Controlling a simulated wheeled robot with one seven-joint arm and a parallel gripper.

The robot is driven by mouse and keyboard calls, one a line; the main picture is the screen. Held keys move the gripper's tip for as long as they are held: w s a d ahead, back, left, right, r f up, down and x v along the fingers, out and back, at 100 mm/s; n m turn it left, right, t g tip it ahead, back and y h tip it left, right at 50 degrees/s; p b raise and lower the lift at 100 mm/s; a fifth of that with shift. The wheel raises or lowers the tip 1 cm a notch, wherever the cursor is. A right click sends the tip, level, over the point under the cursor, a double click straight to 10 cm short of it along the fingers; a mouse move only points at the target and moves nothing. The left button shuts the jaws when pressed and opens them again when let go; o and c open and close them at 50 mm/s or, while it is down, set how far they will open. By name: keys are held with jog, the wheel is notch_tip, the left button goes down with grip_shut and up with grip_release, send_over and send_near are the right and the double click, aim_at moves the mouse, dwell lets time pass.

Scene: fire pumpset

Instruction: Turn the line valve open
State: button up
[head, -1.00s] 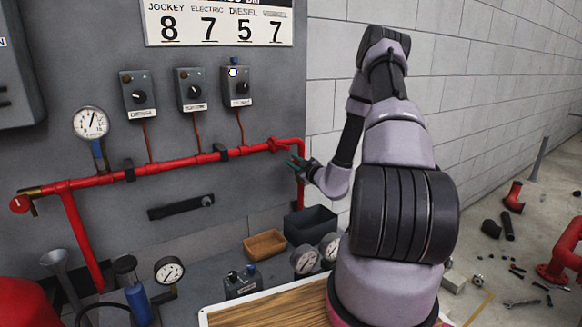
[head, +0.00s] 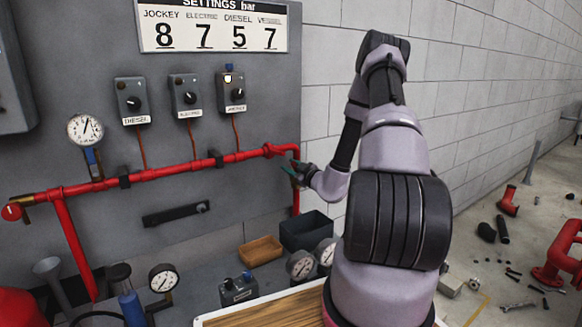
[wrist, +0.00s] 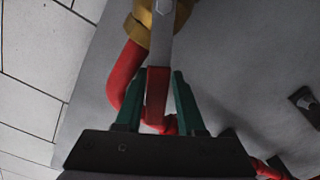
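The line valve shows in the wrist view as a brass body (wrist: 138,28) on a red pipe, with a flat grey lever (wrist: 161,35) ending in a red grip (wrist: 157,88). My gripper (wrist: 161,78) has its two green fingers on either side of this red grip. Narrow gaps seem to show between fingers and grip, so I see no firm hold. In the head view my gripper (head: 297,172) is at the right end of the red wall pipe (head: 170,171), by its downward bend. The valve's lever cannot be made out there.
Gauges, including one on the pipe (head: 85,130), and control boxes (head: 186,96) line the grey panel. Below are a brown tray (head: 261,251), a dark bin (head: 306,231) and a wooden-topped surface (head: 262,311). Loose parts lie on the floor at right.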

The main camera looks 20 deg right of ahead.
jog(key=shift+w+d+r, duration=0.1)
jog(key=shift+d+r, duration=0.1)
jog(key=shift+d, duration=0.1)
jog(key=shift+a, duration=0.1)
